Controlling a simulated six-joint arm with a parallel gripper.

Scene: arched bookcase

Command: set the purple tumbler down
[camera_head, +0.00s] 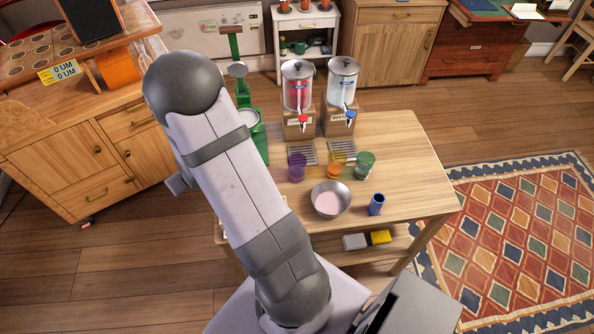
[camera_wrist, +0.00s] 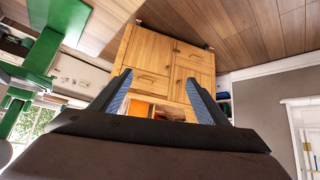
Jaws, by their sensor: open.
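The purple tumbler (camera_head: 297,167) stands upright on the wooden table (camera_head: 408,160), in front of the left drip tray (camera_head: 303,152). My gripper (camera_wrist: 157,82) shows in the wrist view with its two blue-lined fingers apart and nothing between them. In the head view the gripper is not clearly visible; my arm hides that area. The tumbler does not show in the wrist view, so the gripper is away from it.
An orange tumbler (camera_head: 336,166) and a green tumbler (camera_head: 365,165) stand right of the purple one. A bowl of pink contents (camera_head: 330,199) and a blue cup (camera_head: 376,204) stand in front. Two dispensers (camera_head: 298,88) (camera_head: 342,84) and a green scale (camera_head: 250,120) stand behind. The table's right side is clear.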

